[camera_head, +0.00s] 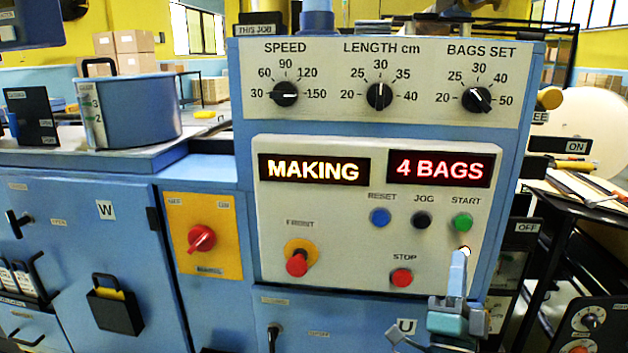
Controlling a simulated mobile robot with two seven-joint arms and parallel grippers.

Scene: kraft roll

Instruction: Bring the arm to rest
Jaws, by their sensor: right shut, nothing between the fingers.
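My right gripper (457,272) is in front of the lower right part of the control panel (340,240). Its fingers are shut, with nothing between them, and point up. The fingertips are just below the green START button (461,222) in the picture, to the right of the red STOP button (401,278). I cannot tell how far they stand from the panel face. A small bright spot with an orange rim (464,250) shows at the fingertips. The left display reads MAKING (314,170) and the right display 4 BAGS (440,169). My left gripper is not in view.
Above the displays are the SPEED (285,93), LENGTH (379,96) and BAGS SET (477,99) dials. A red FRONT button (297,263) and a red rotary switch (201,239) are to the left. A dark rack (575,215) stands at right. A blue round tub (135,112) sits at left.

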